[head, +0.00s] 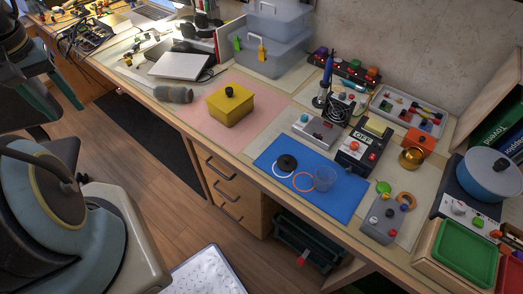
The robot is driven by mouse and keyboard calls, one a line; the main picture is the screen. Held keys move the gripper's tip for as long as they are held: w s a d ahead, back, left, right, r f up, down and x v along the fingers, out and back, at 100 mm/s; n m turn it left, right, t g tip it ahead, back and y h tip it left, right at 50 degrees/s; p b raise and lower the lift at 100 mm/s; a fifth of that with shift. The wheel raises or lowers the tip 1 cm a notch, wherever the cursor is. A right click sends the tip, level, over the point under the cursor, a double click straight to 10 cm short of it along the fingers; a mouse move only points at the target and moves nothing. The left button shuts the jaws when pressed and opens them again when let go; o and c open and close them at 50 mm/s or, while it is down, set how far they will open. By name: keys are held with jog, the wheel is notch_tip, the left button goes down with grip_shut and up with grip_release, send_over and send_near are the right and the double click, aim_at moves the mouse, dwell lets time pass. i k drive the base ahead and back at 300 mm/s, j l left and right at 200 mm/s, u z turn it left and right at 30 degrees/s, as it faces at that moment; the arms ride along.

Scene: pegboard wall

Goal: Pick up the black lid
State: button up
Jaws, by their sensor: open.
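The black lid (287,163) is a small round disc with a raised knob, lying on the blue mat (264,160) on the workbench. A white ring (280,173) lies just below it and an orange ring (304,182) to its lower right. A clear glass jar (325,179) stands to the right on the same mat. Parts of my own arm fill the left edge of the view, well away from the lid. My gripper's fingertips cannot be made out in this view.
A grey device (319,130) and a black meter (362,148) stand behind the mat. A grey control box (384,218) is to its right. A yellow box (231,105) sits on a pink mat (188,121) to the left. The blue mat's front strip is clear.

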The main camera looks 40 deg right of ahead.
aim_at(285, 162)
jog(key=i+j+z, duration=0.75)
jog(key=j, duration=0.2)
jog(key=z, duration=1.4)
